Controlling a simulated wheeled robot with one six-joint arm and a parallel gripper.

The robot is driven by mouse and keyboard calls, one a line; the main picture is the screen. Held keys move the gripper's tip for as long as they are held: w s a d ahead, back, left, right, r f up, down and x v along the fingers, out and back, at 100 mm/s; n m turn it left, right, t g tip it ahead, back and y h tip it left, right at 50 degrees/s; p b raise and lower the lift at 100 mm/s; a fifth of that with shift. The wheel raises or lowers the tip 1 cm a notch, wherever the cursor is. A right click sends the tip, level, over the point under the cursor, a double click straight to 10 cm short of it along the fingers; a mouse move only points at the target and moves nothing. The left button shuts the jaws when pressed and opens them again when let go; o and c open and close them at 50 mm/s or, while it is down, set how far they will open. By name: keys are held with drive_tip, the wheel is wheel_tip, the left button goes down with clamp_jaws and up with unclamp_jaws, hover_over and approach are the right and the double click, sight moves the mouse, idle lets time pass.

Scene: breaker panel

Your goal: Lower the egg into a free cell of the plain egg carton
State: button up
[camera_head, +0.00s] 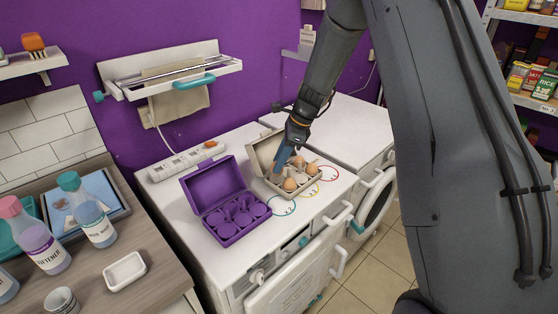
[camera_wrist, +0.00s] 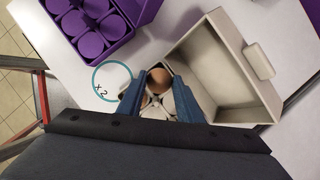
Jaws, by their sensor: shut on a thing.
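The plain egg carton (camera_head: 284,189) is off-white and stands open on the white worktop, its lid raised at the back. Several brown eggs, one of them the front egg (camera_head: 290,184), sit in its cells. My gripper (camera_head: 281,164) reaches down into the carton from above, on its lid side. In the wrist view, the blue fingers of my gripper (camera_wrist: 158,90) are shut on a brown egg (camera_wrist: 157,80). The raised lid of the carton (camera_wrist: 222,75) is right of the fingers. The fingers hide part of the cells, and I cannot tell whether the held egg touches the cell floor.
An open purple egg carton (camera_head: 235,218) with empty cells stands left of the plain one. Printed rings (camera_head: 284,207) mark the worktop in front of the cartons. A power strip (camera_head: 187,160) lies behind. Bottles (camera_head: 88,212) and a white dish (camera_head: 124,272) stand on the left counter.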

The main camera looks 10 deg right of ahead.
drive_tip(key=shift+f+b, duration=0.8)
drive_tip(key=shift+f, duration=0.95)
idle(0.8)
drive_tip(key=o, duration=1.1)
drive_tip(key=b+v, duration=0.2)
drive_tip(key=v, duration=0.5)
drive_tip(key=shift+s+d+r, duration=0.1)
drive_tip(key=shift+r, duration=0.2)
drive_tip(key=s+d+n+h, duration=0.1)
drive_tip(key=s+n, duration=0.5)
drive_tip(key=s, duration=0.3)
drive_tip(key=s+d+n+h, duration=0.1)
drive_tip(key=s+n+h, duration=0.1)
drive_tip(key=s+n, duration=0.5)
drive_tip(key=s+d+n+h, duration=0.1)
drive_tip(key=s+n, duration=0.6)
drive_tip(key=s, duration=0.4)
drive_tip(key=shift+s+d+r+t+h, duration=0.15)
drive_tip(key=shift+s+d+t+h, duration=0.1)
drive_tip(key=shift+t+h, duration=0.05)
